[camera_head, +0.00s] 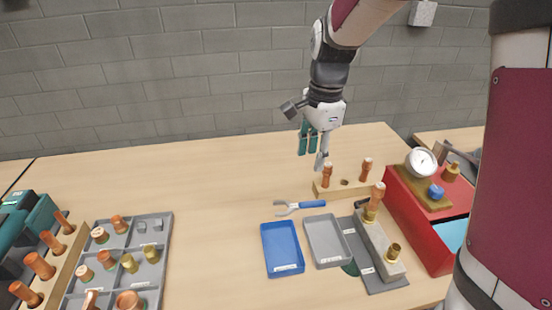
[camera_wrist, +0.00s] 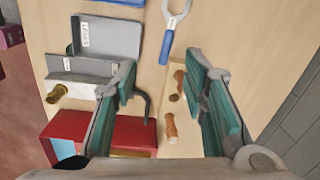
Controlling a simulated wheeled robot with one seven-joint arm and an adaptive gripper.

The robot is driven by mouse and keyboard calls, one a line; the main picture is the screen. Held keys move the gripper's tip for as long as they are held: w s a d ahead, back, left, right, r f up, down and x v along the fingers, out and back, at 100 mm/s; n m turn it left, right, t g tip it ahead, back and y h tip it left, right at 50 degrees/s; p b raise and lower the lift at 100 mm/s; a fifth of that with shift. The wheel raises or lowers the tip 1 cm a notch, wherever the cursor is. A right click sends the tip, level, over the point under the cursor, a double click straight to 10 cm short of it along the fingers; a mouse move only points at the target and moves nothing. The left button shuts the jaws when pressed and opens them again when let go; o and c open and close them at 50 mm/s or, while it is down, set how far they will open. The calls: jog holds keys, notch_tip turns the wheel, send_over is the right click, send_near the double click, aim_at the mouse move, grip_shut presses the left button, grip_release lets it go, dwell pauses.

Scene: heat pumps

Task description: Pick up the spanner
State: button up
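The spanner (camera_head: 300,206) lies flat on the wooden table, with a blue handle pointing right and a grey forked head at its left end. In the wrist view the spanner (camera_wrist: 168,38) shows at the top, its handle end towards me and its forked head partly cut off by the frame edge. My gripper (camera_head: 312,148) hangs above the back of the table, behind and above the spanner and apart from it. In the wrist view my gripper (camera_wrist: 163,75) has its two teal-padded fingers spread wide, with nothing held between them.
A wooden block (camera_head: 338,188) with copper pieces stands right of the spanner. A blue tray (camera_head: 281,249) and a grey tray (camera_head: 327,241) lie in front. A red box (camera_head: 432,225) with a gauge is at right.

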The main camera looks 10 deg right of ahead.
jog(key=m, duration=0.2)
send_over(302, 203)
notch_tip(302, 203, down, 5)
jog(key=shift+g+h, duration=0.3)
notch_tip(302, 203, down, 8)
jog(key=shift+w+d+r+b, duration=0.1)
jog(key=shift+d+r+b, duration=0.05)
jog(key=shift+b, duration=0.4)
jog(key=shift+a+f, duration=0.2)
jog(key=shift+f, duration=2.8)
grip_shut()
